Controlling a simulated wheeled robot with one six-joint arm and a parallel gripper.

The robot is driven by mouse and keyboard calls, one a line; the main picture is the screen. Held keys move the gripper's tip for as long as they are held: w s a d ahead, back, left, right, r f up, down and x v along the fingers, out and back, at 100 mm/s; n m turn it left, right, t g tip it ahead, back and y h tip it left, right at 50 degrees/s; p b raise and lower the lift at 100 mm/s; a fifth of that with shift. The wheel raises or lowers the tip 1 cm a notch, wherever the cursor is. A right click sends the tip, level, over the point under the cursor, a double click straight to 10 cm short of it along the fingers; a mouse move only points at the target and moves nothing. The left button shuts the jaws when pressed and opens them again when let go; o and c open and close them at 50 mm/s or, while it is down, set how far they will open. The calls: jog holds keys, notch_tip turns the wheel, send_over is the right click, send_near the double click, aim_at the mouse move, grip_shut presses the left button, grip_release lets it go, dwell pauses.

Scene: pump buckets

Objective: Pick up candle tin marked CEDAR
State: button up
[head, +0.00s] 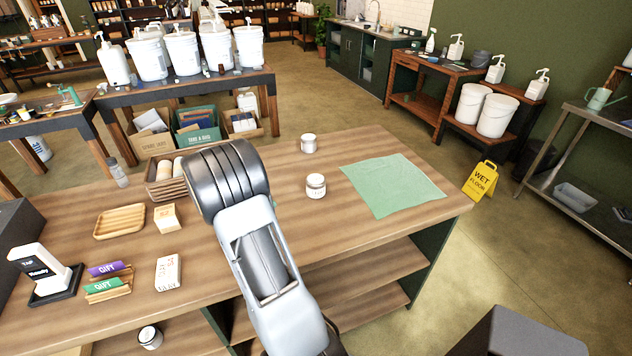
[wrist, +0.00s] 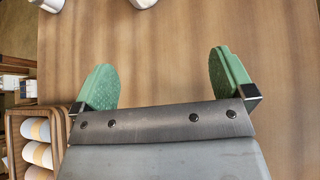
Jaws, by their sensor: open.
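Two white tins stand on the wooden counter in the head view, a nearer one (head: 316,186) with dark print and a farther one (head: 308,143). A third small white tin (head: 150,338) sits on the shelf below the counter. I cannot read CEDAR on any of them. In the wrist view, two white objects (wrist: 143,3) (wrist: 48,4) are cut off by the top edge, beyond my fingertips. My gripper (wrist: 163,78) is open over the bare counter, with nothing between its green-padded fingers. In the head view my own arm hides the gripper.
A green cloth (head: 392,185) lies right of the tins. A wooden crate of rolled items (head: 160,189) is left of my arm and shows in the wrist view (wrist: 66,125). A wooden tray (head: 120,221), a cream block (head: 167,217) and gift cards (head: 108,270) occupy the left counter.

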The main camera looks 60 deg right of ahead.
jog(key=n+g+h, duration=0.1)
jog(key=n+h, duration=0.1)
send_near(311, 185)
jog(key=d+f, duration=0.1)
jog(key=d+f+p, duration=0.1)
jog(key=d, duration=0.1)
jog(key=d+f+p, duration=0.1)
jog(key=d, duration=0.1)
jog(key=shift+s+f, duration=0.1)
jog(key=shift+s, duration=0.1)
jog(key=shift+p+x, duration=1.2)
jog(key=shift+x, duration=1.9)
jog(key=shift+s, duration=0.15)
jog(key=shift+c, duration=0.4)
jog(key=c, duration=1)
jog(key=shift+o, duration=0.2)
